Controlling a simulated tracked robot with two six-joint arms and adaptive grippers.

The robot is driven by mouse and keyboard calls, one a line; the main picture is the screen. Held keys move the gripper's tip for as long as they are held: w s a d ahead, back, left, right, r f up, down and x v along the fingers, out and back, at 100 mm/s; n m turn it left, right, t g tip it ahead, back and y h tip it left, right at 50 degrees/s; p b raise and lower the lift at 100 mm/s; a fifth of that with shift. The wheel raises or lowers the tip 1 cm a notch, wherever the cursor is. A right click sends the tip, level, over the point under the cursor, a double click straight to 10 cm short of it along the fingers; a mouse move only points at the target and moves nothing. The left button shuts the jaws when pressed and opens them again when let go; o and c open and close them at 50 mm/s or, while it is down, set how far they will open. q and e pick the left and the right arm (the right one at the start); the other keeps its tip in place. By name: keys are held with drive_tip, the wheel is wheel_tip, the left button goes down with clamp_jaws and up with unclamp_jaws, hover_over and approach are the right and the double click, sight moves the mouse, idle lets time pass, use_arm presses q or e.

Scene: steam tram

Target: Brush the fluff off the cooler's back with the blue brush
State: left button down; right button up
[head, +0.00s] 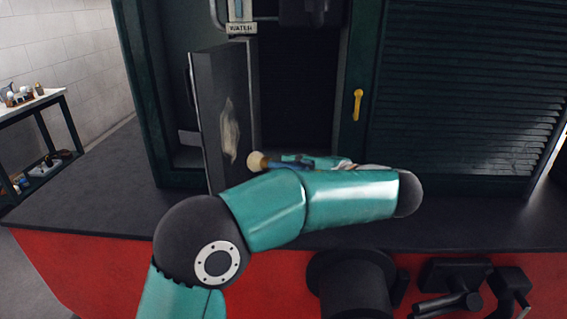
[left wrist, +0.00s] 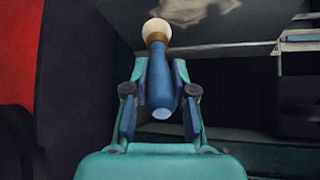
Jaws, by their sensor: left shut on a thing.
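The cooler (head: 212,90) shows as a dark, upright, flat panel in the open bay, left of centre in the head view. A pale grey patch of fluff (head: 229,130) clings to its face; it also shows at the top of the left wrist view (left wrist: 200,14). My left gripper (left wrist: 160,72) is shut on the blue handle of the brush (left wrist: 160,90). The brush's round cream head (head: 257,161) points left toward the panel, to the right of and a little below the fluff. A gap seems to remain between them. My left forearm hides part of the gripper. My right gripper is not in view.
A dark green frame and a louvred panel (head: 460,90) with a yellow handle (head: 357,105) stand right of the bay. A WATER label (head: 241,29) hangs above. A dark ledge (head: 90,195) runs in front. A side table (head: 35,105) stands far left.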

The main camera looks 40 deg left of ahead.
use_arm(q)
drive_tip(key=shift+d, duration=0.2)
drive_tip(key=shift+w+d+r+p, duration=0.1)
drive_tip(key=shift+w+d+p, duration=0.1)
drive_tip(key=shift+d+p, duration=0.2)
drive_tip(key=shift+w+d+p, duration=0.2)
drive_tip(key=shift+d+p, duration=0.1)
drive_tip(key=shift+d, duration=0.2)
drive_tip(key=shift+w+d, duration=0.15)
drive_tip(key=shift+d, duration=0.3)
